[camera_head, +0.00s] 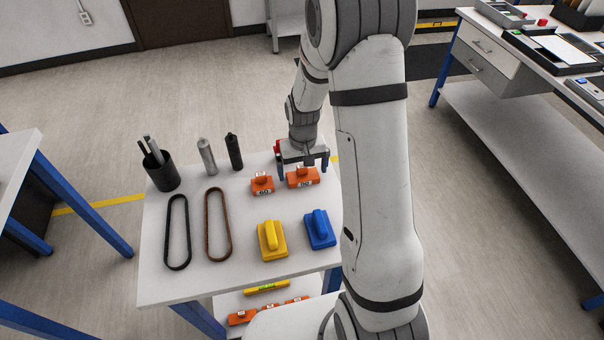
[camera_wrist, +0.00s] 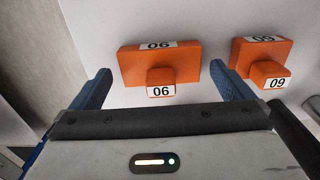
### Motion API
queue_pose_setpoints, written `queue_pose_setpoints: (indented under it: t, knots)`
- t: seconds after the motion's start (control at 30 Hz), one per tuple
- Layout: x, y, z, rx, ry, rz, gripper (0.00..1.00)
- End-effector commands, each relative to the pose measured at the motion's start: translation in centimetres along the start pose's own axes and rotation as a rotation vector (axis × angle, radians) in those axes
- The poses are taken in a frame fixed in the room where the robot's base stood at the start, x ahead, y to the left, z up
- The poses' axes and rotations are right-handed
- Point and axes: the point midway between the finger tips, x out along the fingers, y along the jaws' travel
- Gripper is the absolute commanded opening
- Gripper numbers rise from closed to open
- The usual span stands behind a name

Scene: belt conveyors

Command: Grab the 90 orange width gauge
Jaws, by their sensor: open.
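The 90 orange width gauge (camera_head: 310,175) is an orange block with a raised grip, near the back right of the white table. In the wrist view this gauge (camera_wrist: 130,66) has its label upside down, reading like 06. My gripper (camera_head: 304,170) is open just behind and above it. In the wrist view, the blue fingers of my gripper (camera_wrist: 160,85) stand to either side of the gauge, with gaps. Contact is not visible. The similar 60 gauge (camera_head: 261,182) sits to the left, and in the wrist view it (camera_wrist: 265,54) lies just outside the right finger.
The table (camera_head: 195,278) also bears a yellow block (camera_head: 272,242), a blue block (camera_head: 320,230), black (camera_head: 177,232) and brown (camera_head: 217,225) belts, two cylinders (camera_head: 207,157) and a black cup (camera_head: 161,173) of tools. More orange gauges (camera_head: 241,318) lie on the lower shelf.

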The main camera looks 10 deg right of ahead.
Motion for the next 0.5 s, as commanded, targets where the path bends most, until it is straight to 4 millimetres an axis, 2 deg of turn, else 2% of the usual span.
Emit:
queue_pose_setpoints:
  t: [0.27, 0.5]
  knots:
    - [0.31, -0.07, -0.01, -0.002, 0.001, 0.000, 0.99]
    - [0.29, -0.11, -0.01, -0.002, 0.001, 0.000, 0.80]
